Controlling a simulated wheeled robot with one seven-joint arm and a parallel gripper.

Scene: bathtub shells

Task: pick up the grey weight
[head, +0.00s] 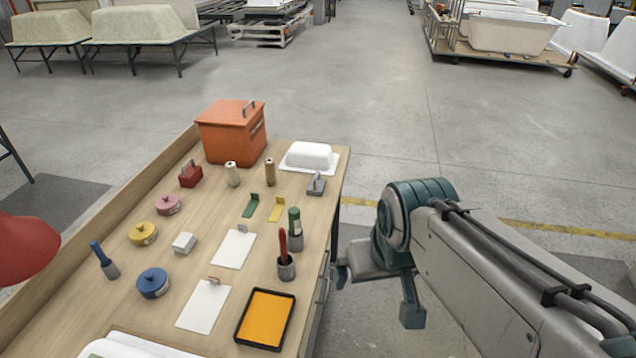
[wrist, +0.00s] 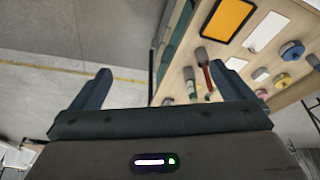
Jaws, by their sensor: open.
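The grey weight (head: 316,185), a small block with a handle on top, stands on the workbench (head: 112,290) near its right edge, just in front of a white tub model. My gripper (head: 377,288) is off the bench's right side, nearer to me than the weight and apart from it. In the wrist view my gripper (wrist: 163,88) has its two fingers spread wide with nothing between them.
A similar red weight (head: 190,175) stands further left. Near the grey weight are a yellow bracket (head: 277,209), the white tub model (head: 308,156) and a green-handled tool in a cup (head: 295,228). An orange box (head: 231,133) stands at the back. Open floor lies right of the bench.

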